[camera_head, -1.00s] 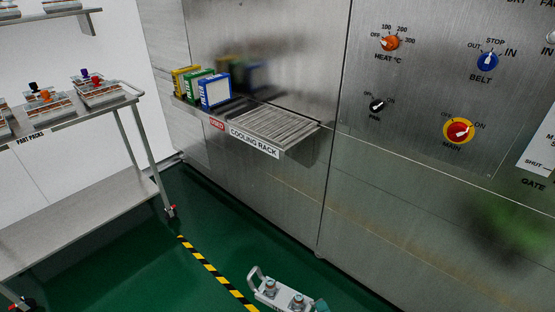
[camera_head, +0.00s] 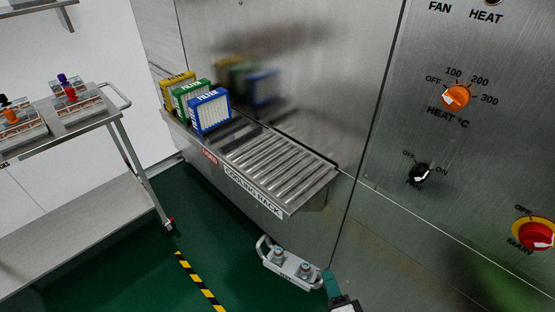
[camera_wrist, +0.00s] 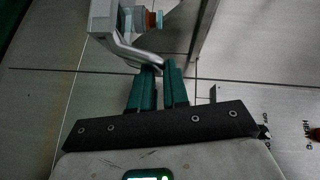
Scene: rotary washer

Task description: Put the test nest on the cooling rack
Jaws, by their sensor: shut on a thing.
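The test nest (camera_head: 290,268) is a light grey metal bar with loop handles and round fittings on top. My gripper (camera_head: 329,280) is shut on its right end and holds it in the air over the green floor, lower in the picture than the rack. In the wrist view, the green fingers (camera_wrist: 158,88) are closed on the handle of the nest (camera_wrist: 104,22); most of the nest is out of that frame. The cooling rack (camera_head: 275,160) is a slatted metal shelf on the steel wall, with its slatted part bare.
Yellow, green and blue boxes (camera_head: 208,110) stand at the rack's left end, by the red USED label. A trolley (camera_head: 70,132) with part packs stands at the left. The steel panel with knobs (camera_head: 455,97) rises close on the right.

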